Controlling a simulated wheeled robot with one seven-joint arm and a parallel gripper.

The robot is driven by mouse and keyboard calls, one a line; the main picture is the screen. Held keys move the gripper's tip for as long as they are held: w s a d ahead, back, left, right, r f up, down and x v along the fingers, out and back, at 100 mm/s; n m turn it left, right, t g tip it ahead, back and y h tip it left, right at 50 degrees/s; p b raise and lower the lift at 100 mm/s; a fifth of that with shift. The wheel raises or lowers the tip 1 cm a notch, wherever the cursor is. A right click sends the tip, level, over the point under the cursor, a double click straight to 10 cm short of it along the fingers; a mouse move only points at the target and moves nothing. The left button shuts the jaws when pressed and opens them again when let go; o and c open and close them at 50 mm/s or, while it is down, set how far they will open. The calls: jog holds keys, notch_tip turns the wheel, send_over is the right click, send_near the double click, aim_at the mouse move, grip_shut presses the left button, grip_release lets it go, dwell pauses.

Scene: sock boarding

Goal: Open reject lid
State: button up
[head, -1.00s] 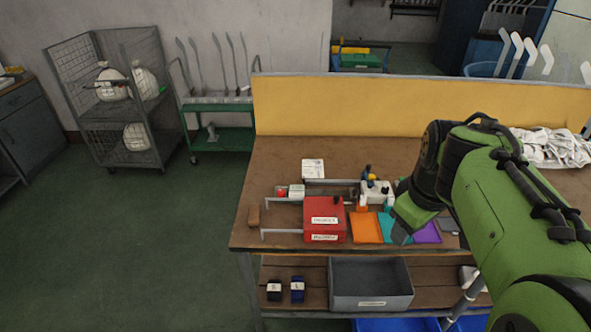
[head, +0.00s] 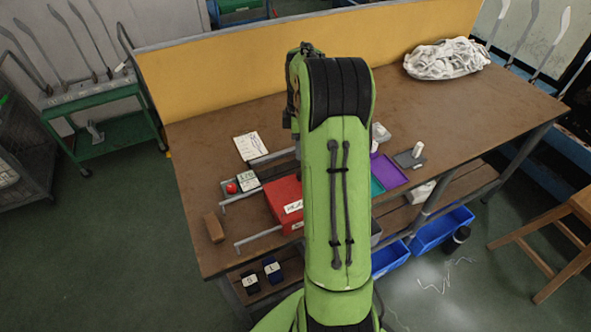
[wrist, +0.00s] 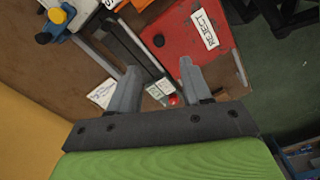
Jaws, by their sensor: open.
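The red reject box (head: 285,197) stands near the front edge of the workbench, partly hidden by my arm in the head view. In the wrist view its red lid (wrist: 188,45) carries a white "REJECT" label (wrist: 205,30) and a dark round knob (wrist: 158,40). The lid looks closed. My gripper (wrist: 160,77) is open and empty in the wrist view, its two grey fingers spread and pointing toward the box. The right finger overlaps the lid's edge in the picture; I cannot tell if it touches. The head view hides my gripper behind the arm.
A device with a red button (head: 232,188) and a clipboard paper (head: 248,146) lie left of the box. A brown block (head: 213,228) sits at the bench's left end. A purple tray (head: 388,172) lies right of my arm. White fabric (head: 447,58) is piled at the far right.

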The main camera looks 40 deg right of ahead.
aim_at(299, 174)
jog(key=f, duration=0.3)
jog(key=f+b, duration=0.1)
jog(key=f, duration=0.7)
jog(key=shift+w+b, duration=0.25)
jog(key=shift+b, duration=0.1)
grip_shut()
